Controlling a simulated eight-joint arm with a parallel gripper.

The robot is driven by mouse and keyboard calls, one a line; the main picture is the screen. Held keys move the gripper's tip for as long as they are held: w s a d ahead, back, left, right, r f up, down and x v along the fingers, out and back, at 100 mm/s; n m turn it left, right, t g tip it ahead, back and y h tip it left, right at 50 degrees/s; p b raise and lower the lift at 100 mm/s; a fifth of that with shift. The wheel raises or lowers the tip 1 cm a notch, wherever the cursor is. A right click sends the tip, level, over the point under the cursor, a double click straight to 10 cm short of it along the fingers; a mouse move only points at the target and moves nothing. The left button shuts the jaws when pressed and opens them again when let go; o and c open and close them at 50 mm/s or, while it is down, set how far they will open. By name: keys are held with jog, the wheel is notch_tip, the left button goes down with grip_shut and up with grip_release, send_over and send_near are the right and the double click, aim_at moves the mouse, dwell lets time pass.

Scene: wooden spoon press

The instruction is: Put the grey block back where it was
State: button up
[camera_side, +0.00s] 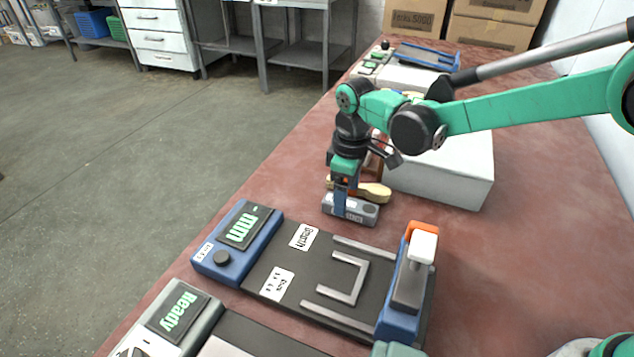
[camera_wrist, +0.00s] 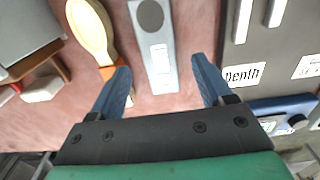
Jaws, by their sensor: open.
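The grey block (camera_side: 367,213) lies on the red-brown table, with a pale label and a dark round spot on its top. It shows in the wrist view (camera_wrist: 158,70) as a long bar reaching up between the fingers. My gripper (camera_side: 341,207) points down at the block's left end in the side view. In the wrist view my gripper (camera_wrist: 160,66) is open, with one blue finger on each side of the block and a gap to both. The side view hides the far finger.
A wooden spoon (camera_side: 374,192) lies just behind the block, and it shows in the wrist view (camera_wrist: 92,32). A white box (camera_side: 440,170) stands behind it. A black press plate (camera_side: 285,262) with a blue display (camera_side: 238,240) and a clamp post (camera_side: 410,285) lies in front.

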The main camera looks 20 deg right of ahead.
aim_at(348, 202)
notch_tip(348, 202, up, 10)
jog(key=s+d+m+t, duration=0.7)
jog(key=s+d+m, duration=0.2)
jog(key=s+d, duration=0.4)
jog(key=shift+s+r, duration=0.35)
jog(key=shift+r, duration=0.1)
dwell(0.6)
